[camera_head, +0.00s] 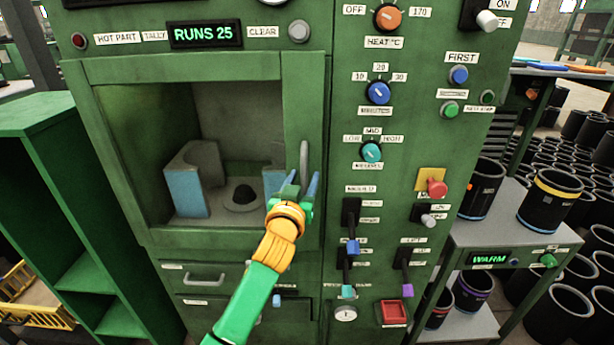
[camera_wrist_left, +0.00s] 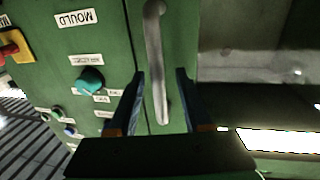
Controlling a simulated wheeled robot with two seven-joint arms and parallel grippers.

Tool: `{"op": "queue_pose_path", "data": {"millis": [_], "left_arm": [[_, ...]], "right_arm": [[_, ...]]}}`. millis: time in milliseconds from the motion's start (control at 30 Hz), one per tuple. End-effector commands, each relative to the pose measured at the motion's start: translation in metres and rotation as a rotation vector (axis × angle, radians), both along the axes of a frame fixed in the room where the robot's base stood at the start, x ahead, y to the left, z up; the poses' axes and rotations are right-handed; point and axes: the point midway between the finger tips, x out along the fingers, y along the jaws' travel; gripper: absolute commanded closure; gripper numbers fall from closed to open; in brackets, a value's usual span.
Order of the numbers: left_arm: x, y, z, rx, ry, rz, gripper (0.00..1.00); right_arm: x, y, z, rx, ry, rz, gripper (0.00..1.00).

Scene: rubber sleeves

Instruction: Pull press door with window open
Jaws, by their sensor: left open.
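The press door (camera_head: 299,108) is a green frame around a large window, through which a grey chamber with a mould (camera_head: 200,170) shows. It looks shut, flush with the cabinet front. Its grey upright bar handle (camera_head: 304,158) is on the right side of the frame. My left gripper (camera_head: 302,184) is open at the lower part of the handle and hides its lower end. In the left wrist view the handle (camera_wrist_left: 156,50) runs between the two open fingers (camera_wrist_left: 160,98), with a gap on each side. My right gripper is in neither view.
Right of the door is a panel with knobs, switches and a red emergency button (camera_head: 437,187). Drawers (camera_head: 204,279) lie below the door. An open green shelf unit (camera_head: 55,210) stands at left. A bench with black sleeves (camera_head: 549,199) stands at right.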

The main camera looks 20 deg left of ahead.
Motion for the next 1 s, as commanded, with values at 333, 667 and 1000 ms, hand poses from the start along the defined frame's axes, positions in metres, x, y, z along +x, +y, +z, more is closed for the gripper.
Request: {"op": "queue_pose_path", "data": {"millis": [333, 667, 1000], "left_arm": [[0.0052, 0.0003, -0.0005, 0.0, 0.001, -0.001, 0.5], [0.005, 0.0003, -0.0007, 0.0, 0.001, -0.001, 1.0], [0.0049, 0.0002, -0.0008, 0.0, 0.001, -0.001, 1.0]], "right_arm": [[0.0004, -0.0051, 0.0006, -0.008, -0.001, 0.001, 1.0], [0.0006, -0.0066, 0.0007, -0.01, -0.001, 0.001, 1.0], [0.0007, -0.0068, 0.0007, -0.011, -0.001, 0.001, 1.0]]}}
